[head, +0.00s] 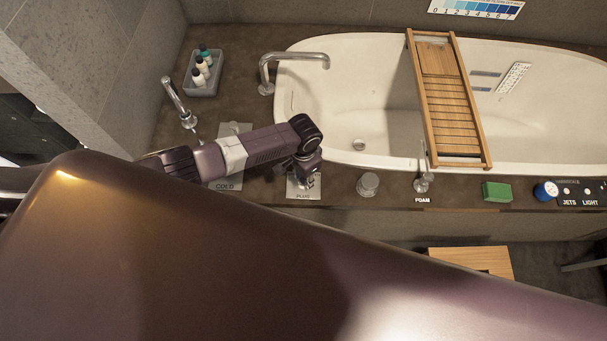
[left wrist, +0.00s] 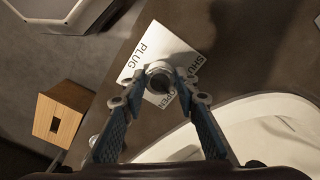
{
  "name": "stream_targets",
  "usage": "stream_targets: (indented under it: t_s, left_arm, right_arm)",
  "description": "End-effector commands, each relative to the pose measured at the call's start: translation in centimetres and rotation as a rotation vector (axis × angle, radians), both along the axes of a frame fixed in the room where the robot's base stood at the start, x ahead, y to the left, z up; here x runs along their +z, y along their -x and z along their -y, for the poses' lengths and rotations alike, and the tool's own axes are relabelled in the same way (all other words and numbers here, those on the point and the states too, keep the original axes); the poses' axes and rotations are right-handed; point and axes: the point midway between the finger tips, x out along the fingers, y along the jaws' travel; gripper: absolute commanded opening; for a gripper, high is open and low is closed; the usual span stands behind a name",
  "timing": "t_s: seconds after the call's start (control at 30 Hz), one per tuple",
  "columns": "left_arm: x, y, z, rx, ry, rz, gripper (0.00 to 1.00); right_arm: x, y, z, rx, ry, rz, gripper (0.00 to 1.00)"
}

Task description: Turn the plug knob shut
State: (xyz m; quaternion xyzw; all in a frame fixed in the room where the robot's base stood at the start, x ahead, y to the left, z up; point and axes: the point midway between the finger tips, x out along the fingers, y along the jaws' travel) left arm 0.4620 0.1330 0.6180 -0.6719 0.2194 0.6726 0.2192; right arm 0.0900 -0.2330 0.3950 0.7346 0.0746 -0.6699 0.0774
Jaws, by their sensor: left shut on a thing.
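The plug knob (left wrist: 158,76) is a small grey metal knob on a pale plate (left wrist: 137,72) marked PLUG, SHUT and OPEN. In the left wrist view the fingers of my left gripper (left wrist: 161,82) are on either side of the knob and shut on it. In the head view my left gripper (head: 309,178) points down over the plug plate (head: 294,190) on the tub deck and hides most of the knob. Which way the knob is turned I cannot tell. My right gripper does not show.
The white bathtub (head: 370,105) has a wooden caddy (head: 447,95) across it. A chrome spout (head: 300,55), COLD plate (head: 226,185), round knob (head: 367,184), FOAM tap (head: 421,183) and green sponge (head: 496,191) stand around its rim. A wooden stool (head: 470,258) is below.

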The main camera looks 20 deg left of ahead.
Motion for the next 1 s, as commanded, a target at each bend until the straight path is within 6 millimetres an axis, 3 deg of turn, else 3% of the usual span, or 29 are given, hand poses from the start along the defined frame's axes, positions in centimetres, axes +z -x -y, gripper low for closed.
stream_targets:
  t_s: [0.4,1.0]
  left_arm:
    - [0.3,0.1,0.2,0.4,0.002,-0.004,0.04]
    - [0.2,0.0,0.1,0.895,0.0,-0.001,0.04]
  right_arm:
    - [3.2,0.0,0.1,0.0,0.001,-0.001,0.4]
    - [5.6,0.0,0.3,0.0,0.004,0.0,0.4]
